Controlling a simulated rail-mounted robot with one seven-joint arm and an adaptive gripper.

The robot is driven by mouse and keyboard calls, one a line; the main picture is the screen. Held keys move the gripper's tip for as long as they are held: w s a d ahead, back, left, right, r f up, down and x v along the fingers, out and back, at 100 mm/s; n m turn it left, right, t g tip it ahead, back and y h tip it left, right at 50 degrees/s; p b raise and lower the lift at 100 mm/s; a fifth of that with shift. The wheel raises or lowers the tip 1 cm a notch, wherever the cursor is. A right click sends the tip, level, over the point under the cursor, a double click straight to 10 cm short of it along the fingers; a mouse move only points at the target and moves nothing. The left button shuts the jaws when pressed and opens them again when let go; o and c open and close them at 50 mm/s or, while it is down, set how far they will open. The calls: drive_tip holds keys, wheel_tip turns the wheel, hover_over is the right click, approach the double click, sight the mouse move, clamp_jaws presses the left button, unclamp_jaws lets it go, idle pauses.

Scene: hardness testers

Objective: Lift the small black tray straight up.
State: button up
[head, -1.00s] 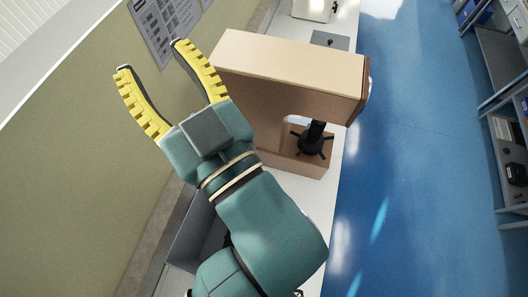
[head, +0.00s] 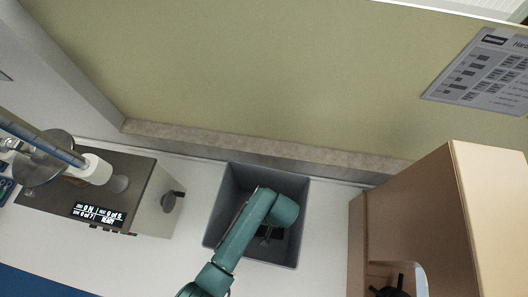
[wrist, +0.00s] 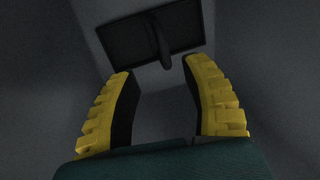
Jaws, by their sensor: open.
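The small black tray (wrist: 184,28) lies in the upper middle of the wrist view, with a dark upright handle (wrist: 162,40) at its middle. It is inside a grey bin (head: 222,205); in the head view only a dark bit of the tray (head: 276,234) shows beside my arm. My gripper (wrist: 158,68) is open, its two yellow-padded fingers spread and pointing toward the tray. The fingertips frame the near end of the handle, with nothing held between them. Whether they touch anything is unclear. In the head view my arm reaches into the bin and hides the fingers.
The bin walls surround my gripper closely. A tester with a lit display (head: 97,213) stands left of the bin on the white counter (head: 190,250). A wall with a poster (head: 485,72) is behind.

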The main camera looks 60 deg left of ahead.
drive_tip(key=f, duration=0.3)
drive_tip(key=s+a+f+b, duration=0.1)
drive_tip(key=f, duration=0.3)
drive_tip(key=a+f, duration=0.1)
drive_tip(key=f, duration=0.3)
drive_tip(key=shift+s+a, duration=0.15)
drive_tip(key=shift+o, duration=0.2)
drive_tip(key=shift+r, duration=0.1)
clamp_jaws()
